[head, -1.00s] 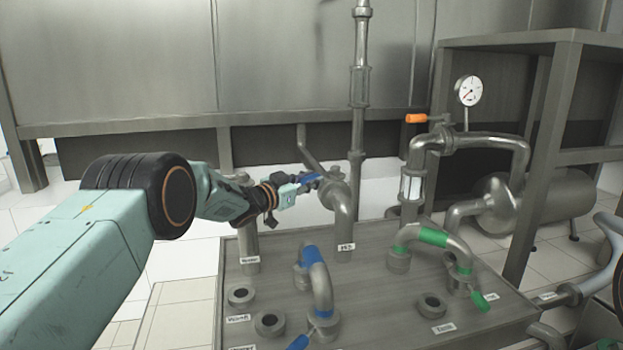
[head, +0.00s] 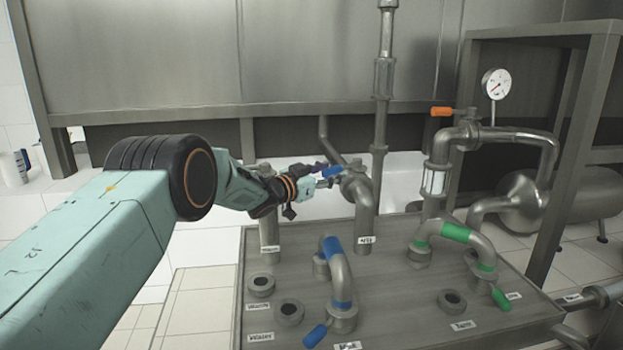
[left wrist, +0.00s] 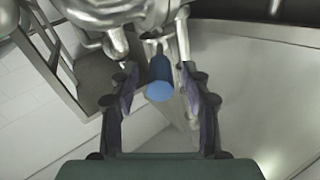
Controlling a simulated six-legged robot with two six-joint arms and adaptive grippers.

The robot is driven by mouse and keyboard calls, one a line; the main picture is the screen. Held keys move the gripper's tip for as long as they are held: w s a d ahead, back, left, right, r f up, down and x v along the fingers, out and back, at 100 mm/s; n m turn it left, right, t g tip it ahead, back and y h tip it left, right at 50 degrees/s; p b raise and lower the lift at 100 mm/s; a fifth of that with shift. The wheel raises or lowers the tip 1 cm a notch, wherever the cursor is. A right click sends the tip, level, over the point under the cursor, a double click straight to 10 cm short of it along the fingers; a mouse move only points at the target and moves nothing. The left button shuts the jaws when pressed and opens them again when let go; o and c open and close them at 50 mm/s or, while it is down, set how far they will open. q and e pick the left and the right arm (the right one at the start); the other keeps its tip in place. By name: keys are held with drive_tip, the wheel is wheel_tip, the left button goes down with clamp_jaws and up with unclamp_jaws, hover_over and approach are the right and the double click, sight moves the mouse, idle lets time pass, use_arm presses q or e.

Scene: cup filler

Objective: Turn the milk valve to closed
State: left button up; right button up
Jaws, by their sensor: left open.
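A blue valve handle (head: 332,173) sticks out to the left from the top of a grey pipe (head: 364,205) on the panel. The small label below it is too blurred to read, so I cannot tell whether it says milk. My left gripper (head: 325,177) is at the free end of this handle. In the left wrist view the handle (left wrist: 160,88) lies between the two open, dark purple fingers of my left gripper (left wrist: 159,72), with gaps on both sides. A second blue handle (head: 316,336) sits at the foot of a blue-banded curved pipe (head: 338,265). My right gripper is out of view.
A green-banded pipe (head: 455,233) with a green handle (head: 501,299) stands on the right of the panel (head: 400,310). An orange handle (head: 441,111) and a gauge (head: 496,84) are behind it. Open ports (head: 288,312) sit at the front left.

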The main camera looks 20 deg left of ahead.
use_arm(q)
drive_tip(key=v, duration=1.1)
drive_tip(key=shift+s+r, duration=0.1)
drive_tip(key=shift+s, duration=0.05)
